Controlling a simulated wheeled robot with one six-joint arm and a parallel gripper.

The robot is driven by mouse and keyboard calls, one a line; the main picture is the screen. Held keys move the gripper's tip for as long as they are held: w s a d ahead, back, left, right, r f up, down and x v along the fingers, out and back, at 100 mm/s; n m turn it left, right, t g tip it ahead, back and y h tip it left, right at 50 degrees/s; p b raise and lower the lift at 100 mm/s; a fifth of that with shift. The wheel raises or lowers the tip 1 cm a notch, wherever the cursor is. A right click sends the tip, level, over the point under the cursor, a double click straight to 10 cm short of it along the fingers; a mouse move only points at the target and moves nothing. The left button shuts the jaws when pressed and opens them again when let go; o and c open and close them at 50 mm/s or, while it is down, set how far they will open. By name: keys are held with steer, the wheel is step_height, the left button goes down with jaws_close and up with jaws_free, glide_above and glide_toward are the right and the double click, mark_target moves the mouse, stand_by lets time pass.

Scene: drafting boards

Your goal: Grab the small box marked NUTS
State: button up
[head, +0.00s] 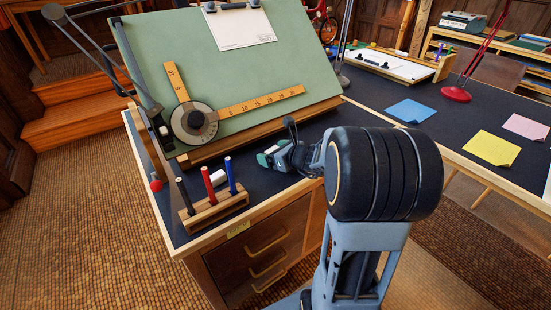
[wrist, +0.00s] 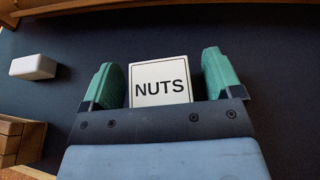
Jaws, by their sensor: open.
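The small white box marked NUTS (wrist: 160,82) lies on the dark desk top, its lettered face toward the wrist camera. In the wrist view my gripper (wrist: 166,75) is open, with one green fingertip on each side of the box. The box sits between the fingers, with a narrow gap at the left finger and a somewhat wider one at the right. In the head view my gripper (head: 268,157) is low over the desk below the drafting board, and the box is hidden there or too small to tell.
A white eraser-like block (wrist: 33,67) lies to the left. A wooden pen holder (head: 215,211) with black, red and blue pens stands near the desk's front edge. The tilted green drafting board (head: 240,70) rises behind my gripper. Blue paper (head: 411,111) lies on the dark surface at right.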

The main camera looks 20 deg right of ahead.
steer(key=c, duration=1)
steer(key=shift+r, duration=0.1)
steer(key=shift+c, duration=0.2)
